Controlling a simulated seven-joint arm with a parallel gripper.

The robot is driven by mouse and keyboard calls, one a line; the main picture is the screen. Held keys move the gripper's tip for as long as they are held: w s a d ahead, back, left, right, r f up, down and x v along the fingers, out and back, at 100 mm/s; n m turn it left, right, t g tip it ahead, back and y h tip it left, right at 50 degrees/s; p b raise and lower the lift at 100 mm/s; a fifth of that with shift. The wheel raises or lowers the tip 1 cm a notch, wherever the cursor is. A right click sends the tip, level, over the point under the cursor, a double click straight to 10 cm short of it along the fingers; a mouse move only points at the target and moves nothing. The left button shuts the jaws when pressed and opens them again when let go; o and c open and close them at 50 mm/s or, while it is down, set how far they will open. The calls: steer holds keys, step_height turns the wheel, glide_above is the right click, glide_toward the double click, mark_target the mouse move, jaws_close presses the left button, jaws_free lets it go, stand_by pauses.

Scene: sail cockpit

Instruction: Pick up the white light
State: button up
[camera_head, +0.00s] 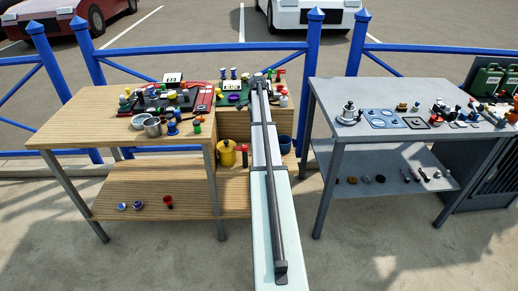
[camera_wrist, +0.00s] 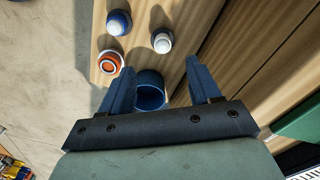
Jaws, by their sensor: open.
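A small round white object, seemingly the white light (camera_wrist: 162,42), stands on a wooden surface in the wrist view. My gripper (camera_wrist: 159,68) is open and empty, its two dark blue fingers apart. The white object shows just beyond the fingertips, between their lines and a little nearer the left-hand one. It is not touched by either finger. In the head view my arm reaches over the wooden stand between the tables, and the gripper's fingers are too small to make out there.
In the wrist view, a blue-and-white piece (camera_wrist: 119,22) and an orange-and-white piece (camera_wrist: 110,62) stand left of the white object. A blue cup (camera_wrist: 151,92) shows between the fingers. In the head view, a cluttered wooden table (camera_head: 75,133) stands left and a grey table (camera_head: 330,97) right.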

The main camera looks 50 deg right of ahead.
step_height(320, 180, down, 8)
steer(key=shift+f, duration=0.1)
steer(key=shift+d+f, duration=0.2)
steer(key=shift+f, duration=1.15)
steer(key=shift+d+f, duration=0.15)
steer(key=shift+f, duration=1.15)
steer(key=c, duration=0.8)
